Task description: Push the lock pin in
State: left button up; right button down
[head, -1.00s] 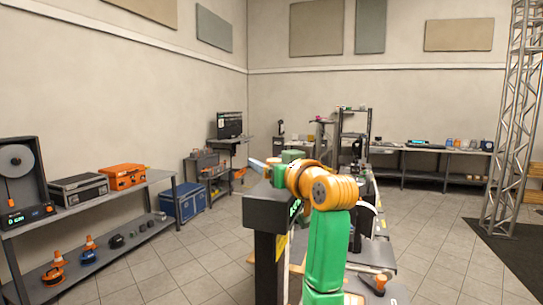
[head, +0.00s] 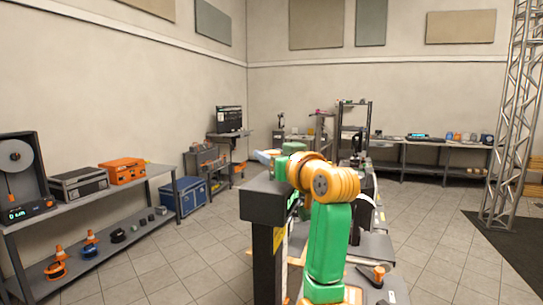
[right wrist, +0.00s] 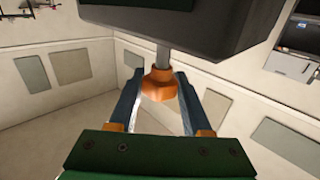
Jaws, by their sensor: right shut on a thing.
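In the right wrist view, an orange knob (right wrist: 158,84) sits on the end of a grey rod (right wrist: 164,58). The rod comes out of a dark housing (right wrist: 180,35) at the top. My right gripper (right wrist: 157,78) has one blue-grey finger on each side of the knob and is shut on it. In the head view, my right gripper (head: 263,156) shows only as a small light-blue tip beyond my green and orange arm. The knob and rod are hidden there. My left gripper is not in view.
A dark post-mounted box (head: 270,203) stands close beside my right arm. A shelf (head: 95,200) with cases and small parts lines the left wall. A blue case (head: 183,197) is on the floor. A truss tower (head: 508,130) stands at right. Floor tiles between are clear.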

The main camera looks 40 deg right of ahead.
aim_at(272, 181)
dwell(0.8)
notch_tip(272, 181, down, 4)
jog(key=b, duration=0.3)
jog(key=shift+r, duration=0.15)
jog(key=shift+c, duration=1.7)
grip_release()
jog(key=shift+s+r, duration=0.15)
jog(key=b+v, duration=0.3)
jog(key=v, duration=0.4)
jog(key=shift+b, duration=0.4)
